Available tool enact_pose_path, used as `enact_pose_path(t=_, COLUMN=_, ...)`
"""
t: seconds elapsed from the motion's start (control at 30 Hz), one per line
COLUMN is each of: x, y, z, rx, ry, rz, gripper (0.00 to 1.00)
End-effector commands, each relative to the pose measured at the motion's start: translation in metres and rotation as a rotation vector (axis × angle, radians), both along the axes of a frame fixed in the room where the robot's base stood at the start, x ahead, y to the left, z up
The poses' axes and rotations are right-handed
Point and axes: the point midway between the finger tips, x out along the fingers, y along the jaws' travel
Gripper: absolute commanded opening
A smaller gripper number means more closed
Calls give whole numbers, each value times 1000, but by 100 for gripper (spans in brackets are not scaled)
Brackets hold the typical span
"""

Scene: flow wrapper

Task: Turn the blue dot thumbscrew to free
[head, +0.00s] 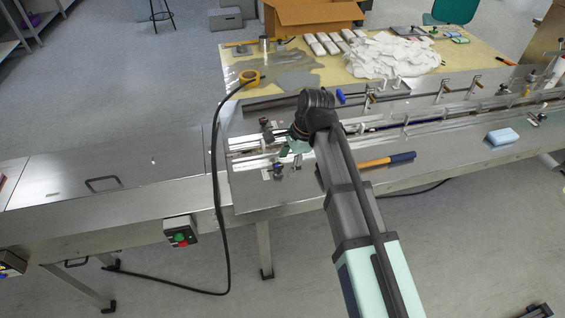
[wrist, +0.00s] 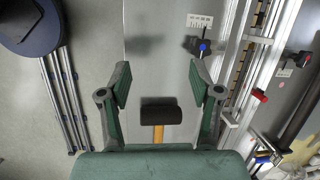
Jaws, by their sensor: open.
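A small dark thumbscrew with a blue dot (wrist: 203,47) stands on the steel plate beside a printed scale label in the wrist view. It is ahead of my gripper (wrist: 160,84), just beyond the right finger. The gripper is open, with nothing between its fingertips. A second blue-tipped part (wrist: 262,160) shows low on the right, and I cannot tell its kind. In the head view my gripper (head: 296,148) is over the guide rails, partly hidden by my wrist.
A mallet with a black head (wrist: 160,111) and orange handle lies below my gripper. Steel rails (wrist: 245,65) and a red knob (wrist: 260,96) are at right. In the head view, a black cable (head: 216,180) crosses the machine left of my arm.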

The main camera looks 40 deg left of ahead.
Motion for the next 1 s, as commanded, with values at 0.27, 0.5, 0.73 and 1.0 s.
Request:
enact_pose_path(t=0.27, x=42, y=74, z=69, rx=-230, ry=-106, rz=-109, gripper=64)
enact_pose_path(t=0.5, x=42, y=76, z=70, rx=-262, ry=-121, rz=-134, gripper=64)
enact_pose_path(t=0.73, x=41, y=74, z=34, rx=-262, ry=-119, rz=-132, gripper=64)
enact_pose_path(t=1.0, x=42, y=75, z=-19, rx=-261, ry=-120, rz=-131, gripper=64)
